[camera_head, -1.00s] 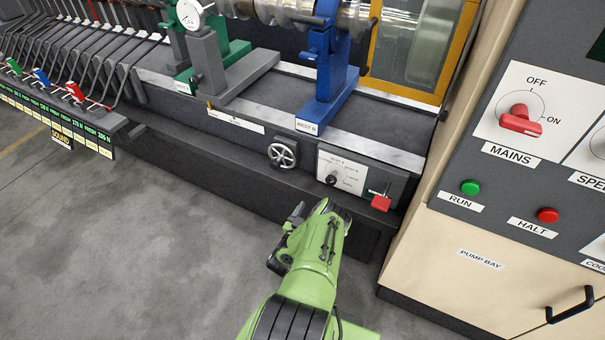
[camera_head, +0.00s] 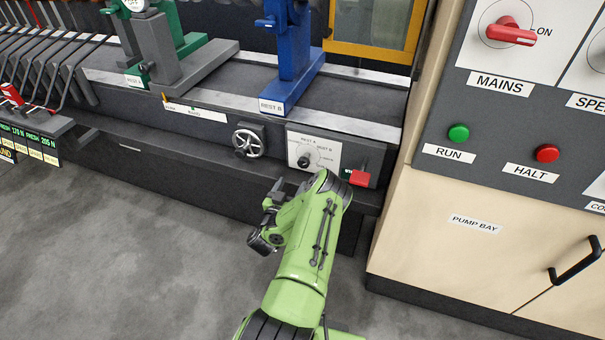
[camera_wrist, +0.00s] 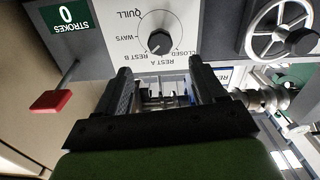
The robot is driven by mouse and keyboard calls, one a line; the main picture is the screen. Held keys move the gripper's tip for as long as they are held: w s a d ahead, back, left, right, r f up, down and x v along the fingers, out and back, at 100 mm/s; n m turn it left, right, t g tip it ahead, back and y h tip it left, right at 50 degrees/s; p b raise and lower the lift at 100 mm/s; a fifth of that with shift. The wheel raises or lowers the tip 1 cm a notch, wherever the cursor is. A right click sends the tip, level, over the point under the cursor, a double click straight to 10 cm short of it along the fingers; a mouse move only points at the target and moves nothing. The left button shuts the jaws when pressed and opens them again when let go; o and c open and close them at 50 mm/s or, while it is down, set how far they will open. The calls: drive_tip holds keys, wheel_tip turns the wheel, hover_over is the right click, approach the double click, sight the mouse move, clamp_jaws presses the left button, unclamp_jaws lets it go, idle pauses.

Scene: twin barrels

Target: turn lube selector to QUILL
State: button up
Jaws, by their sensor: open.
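The lube selector is a small dark round knob (camera_head: 304,161) on a white plate on the front of the machine bed. In the wrist view the knob (camera_wrist: 158,42) appears in an upside-down picture, ringed by the labels QUILL, WAYS, CLOSED, REST A and REST B. Its exact pointer direction is too small to tell. My gripper (camera_wrist: 162,62) is open and empty, its two black fingers reaching toward the plate below the knob in the picture, apart from it. In the head view my gripper (camera_head: 274,192) is below and left of the selector, partly hidden by my green wrist.
A red lever handle (camera_wrist: 50,102) sticks out beside the selector plate, near a green strokes counter (camera_wrist: 66,15). A handwheel (camera_head: 248,141) sits on the selector's other side. The control cabinet (camera_head: 440,235) stands to the right. The floor to the left is clear.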

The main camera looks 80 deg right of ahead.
sight(303, 165)
drive_tip(key=d+b, duration=0.1)
drive_tip(key=d, duration=0.2)
drive_tip(key=d+b, duration=0.1)
drive_tip(key=d, duration=0.3)
drive_tip(key=s+d+b, duration=0.1)
drive_tip(key=d, duration=0.3)
drive_tip(key=shift+r, duration=0.1)
drive_tip(key=c, duration=1.1)
drive_tip(key=shift+o, duration=0.2)
drive_tip(key=shift+a+m, duration=0.1)
drive_tip(key=shift+m, duration=0.2)
drive_tip(key=m+p, duration=0.2)
drive_tip(key=shift+m, duration=0.3)
drive_tip(key=m+p, duration=0.2)
drive_tip(key=m, duration=0.2)
drive_tip(key=shift+m, duration=0.3)
drive_tip(key=m, duration=0.4)
drive_tip(key=shift+m+p, duration=0.3)
drive_tip(key=shift+p, duration=0.05)
drive_tip(key=m, duration=0.4)
drive_tip(key=shift+m, duration=0.3)
